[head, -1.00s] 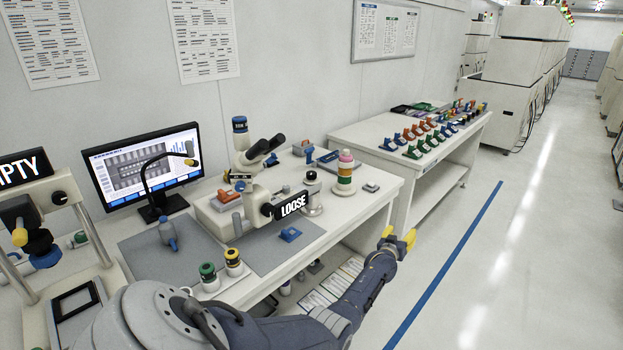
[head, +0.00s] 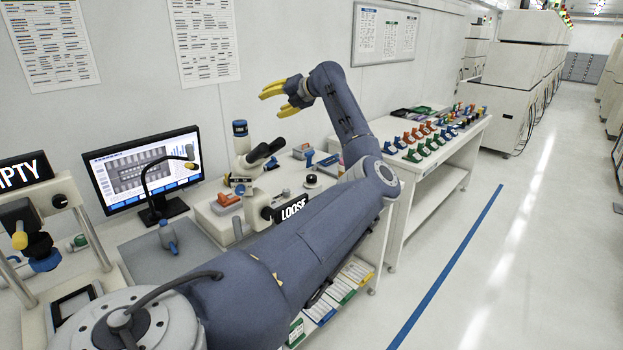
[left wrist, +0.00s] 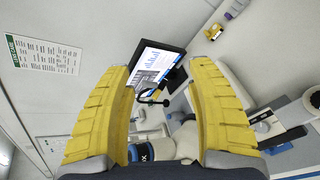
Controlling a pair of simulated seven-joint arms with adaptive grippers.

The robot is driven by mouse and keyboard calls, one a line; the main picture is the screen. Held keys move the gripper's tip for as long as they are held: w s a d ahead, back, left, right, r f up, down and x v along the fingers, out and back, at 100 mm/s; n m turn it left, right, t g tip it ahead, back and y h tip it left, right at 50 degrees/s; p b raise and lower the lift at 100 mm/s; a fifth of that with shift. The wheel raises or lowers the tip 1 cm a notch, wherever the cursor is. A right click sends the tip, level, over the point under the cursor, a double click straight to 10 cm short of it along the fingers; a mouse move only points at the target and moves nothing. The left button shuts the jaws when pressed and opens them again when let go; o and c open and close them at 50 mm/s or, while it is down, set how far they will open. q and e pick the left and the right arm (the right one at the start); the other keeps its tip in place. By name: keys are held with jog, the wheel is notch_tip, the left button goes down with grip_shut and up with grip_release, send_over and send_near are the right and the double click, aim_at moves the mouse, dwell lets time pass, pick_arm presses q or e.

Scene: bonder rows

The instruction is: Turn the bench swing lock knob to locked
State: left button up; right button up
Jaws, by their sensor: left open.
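The black lock knob (head: 267,212) sits on the white microscope stand at the middle of the bench, right beside a black sign reading LOOSE (head: 293,208). My left arm passes in front of the bench and hides the part below and right of the sign. My left gripper (head: 273,103) is raised high above the microscope (head: 243,150), well apart from the knob, with its yellow fingers spread and empty. In the left wrist view the fingers (left wrist: 164,75) stand apart with nothing between their tips; the monitor shows beyond. The knob cannot be made out there. My right gripper is not in view.
A monitor (head: 143,168) and a bent lamp stand at the bench's left. Another stand with a sign ending in PTY (head: 22,172) is at far left. A second table (head: 440,155) holds several coloured fixtures. The aisle floor at right is clear.

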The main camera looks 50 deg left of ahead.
pick_arm(q)
notch_tip(320, 180, down, 4)
jog(key=d+t+h, duration=0.1)
jog(key=h, duration=0.2)
jog(key=t+h, duration=0.5)
jog(key=h, duration=0.2)
send_near(312, 177)
jog(key=shift+m, duration=0.4)
jog(key=x, duration=1)
jog(key=shift+w+a+f, duration=0.1)
jog(key=shift+a+f, duration=0.05)
jog(key=shift+a, duration=0.05)
grip_shut()
